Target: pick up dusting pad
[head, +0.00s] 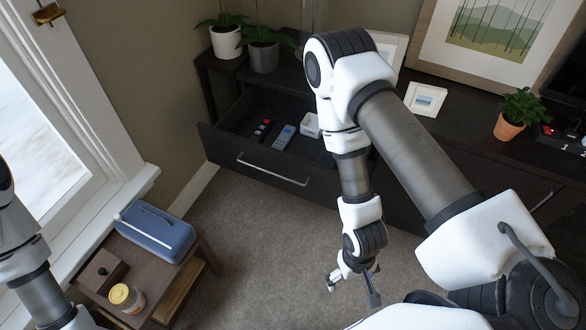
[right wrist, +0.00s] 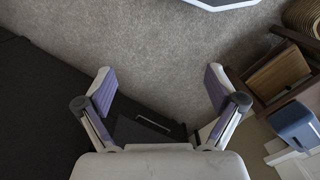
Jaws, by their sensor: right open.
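I cannot make out a dusting pad for certain in either view. The dark drawer (head: 270,178) under the long cabinet is pulled open. It holds a blue-grey handheld device (head: 284,137), a small red and black item (head: 262,128) and a white box (head: 310,124), partly hidden by my right arm. My right gripper (head: 353,288) hangs over the carpet in front of the cabinet, open and empty. In the right wrist view its two fingers (right wrist: 158,92) are wide apart with nothing between them. My left arm shows at the left edge; its gripper is out of the picture.
A low brown side table (head: 182,283) by the window holds a blue case (head: 157,232), a brown box (head: 103,270) and a yellow jar (head: 127,297). Potted plants, a framed picture and a small white frame (head: 425,98) stand on the cabinet (head: 455,115). The carpet (head: 250,265) between is clear.

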